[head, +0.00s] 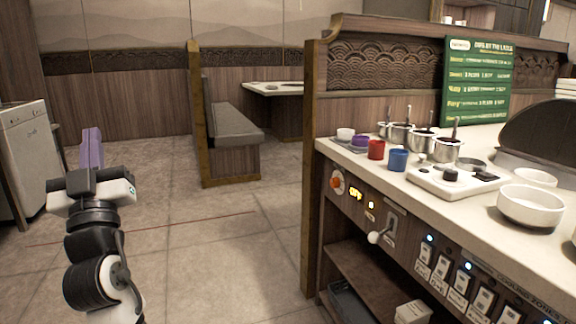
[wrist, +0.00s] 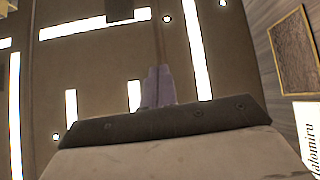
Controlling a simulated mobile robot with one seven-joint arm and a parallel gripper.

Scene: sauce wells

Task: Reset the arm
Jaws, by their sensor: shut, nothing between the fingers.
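My gripper (head: 92,140) is at the left in the head view, raised above the floor with its purple fingers pointing up. The fingers are together with nothing between them. It is well apart from the counter on the right. In the wrist view the purple fingers (wrist: 158,86) stand closed in front of a ceiling with bright light strips, so the wrist camera faces upward.
A counter (head: 440,190) at the right holds small cups, metal sauce wells, a white bowl (head: 530,205) and a control panel with switches. A green sign (head: 478,82) stands behind. A bench (head: 230,130) is further back. A white cabinet (head: 28,150) stands at far left. Floor between is clear.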

